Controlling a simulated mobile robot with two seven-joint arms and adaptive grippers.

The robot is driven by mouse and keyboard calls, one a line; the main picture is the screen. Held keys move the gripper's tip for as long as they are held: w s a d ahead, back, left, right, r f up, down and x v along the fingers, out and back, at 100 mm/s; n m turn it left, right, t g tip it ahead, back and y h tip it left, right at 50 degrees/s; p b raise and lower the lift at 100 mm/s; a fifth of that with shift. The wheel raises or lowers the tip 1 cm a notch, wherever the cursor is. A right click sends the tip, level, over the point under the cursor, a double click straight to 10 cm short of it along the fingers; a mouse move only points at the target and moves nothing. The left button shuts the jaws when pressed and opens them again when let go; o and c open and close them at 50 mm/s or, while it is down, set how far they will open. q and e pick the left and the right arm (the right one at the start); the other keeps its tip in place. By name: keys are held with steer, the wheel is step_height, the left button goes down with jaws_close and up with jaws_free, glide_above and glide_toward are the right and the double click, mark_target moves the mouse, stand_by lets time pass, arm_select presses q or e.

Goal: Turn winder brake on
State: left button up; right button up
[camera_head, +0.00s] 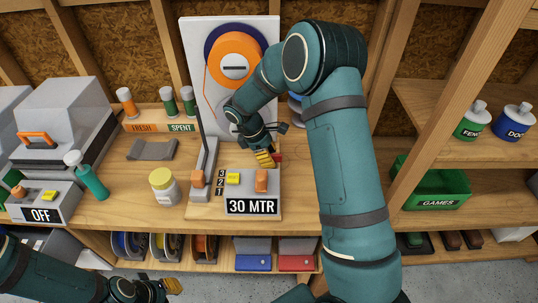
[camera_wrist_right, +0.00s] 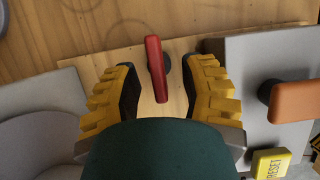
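The winder has a pale upright panel (camera_head: 198,60) with an orange spool (camera_head: 232,62) and a base labelled 30 MTR (camera_head: 252,206). A small red lever (camera_wrist_right: 156,68), which I take to be the brake, stands beside the base; in the head view (camera_head: 278,156) it is mostly hidden by my right gripper. My right gripper (camera_wrist_right: 163,80) is open, with its yellow-backed fingers on either side of the red lever and visible gaps to both. It also shows in the head view (camera_head: 268,157). My left gripper (camera_head: 165,287) is low at the front, away from the winder; its opening is unclear.
An orange knob (camera_head: 261,181) and a yellow reset button (camera_wrist_right: 270,163) sit on the winder base near my right gripper. A yellow-lidded jar (camera_head: 164,190) and green bottle (camera_head: 92,182) stand left. A grey machine marked OFF (camera_head: 43,215) is further left. A green GAMES bin (camera_head: 437,190) is right.

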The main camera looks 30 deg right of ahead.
steer(key=shift+r, duration=0.1)
steer(key=v, duration=1.2)
steer(key=shift+s, duration=0.1)
